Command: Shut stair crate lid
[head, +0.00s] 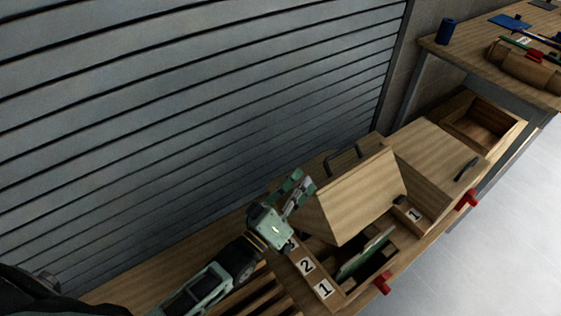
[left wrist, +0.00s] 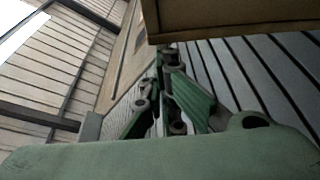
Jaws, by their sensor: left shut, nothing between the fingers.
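The stair crate (head: 313,271) is a wooden box with number labels 1, 2 and another partly hidden along its left wall. Its wooden lid (head: 362,192) stands raised and tilted over the opening. A green flat piece (head: 365,254) shows inside the crate. My left gripper (head: 298,187), green and grey, is shut and empty beside the lid's left side; whether it touches the lid is unclear. In the left wrist view, its closed fingers (left wrist: 165,95) sit just below a brown wooden edge (left wrist: 235,22), probably the lid's. My right gripper is not in view.
A second wooden box to the right has a flat top panel (head: 430,145) with a black handle (head: 465,169) and an open compartment (head: 484,126). Red clamps (head: 381,283) stick out at the front. A ribbed grey shutter (head: 200,110) stands close behind. A table (head: 470,55) holds tools.

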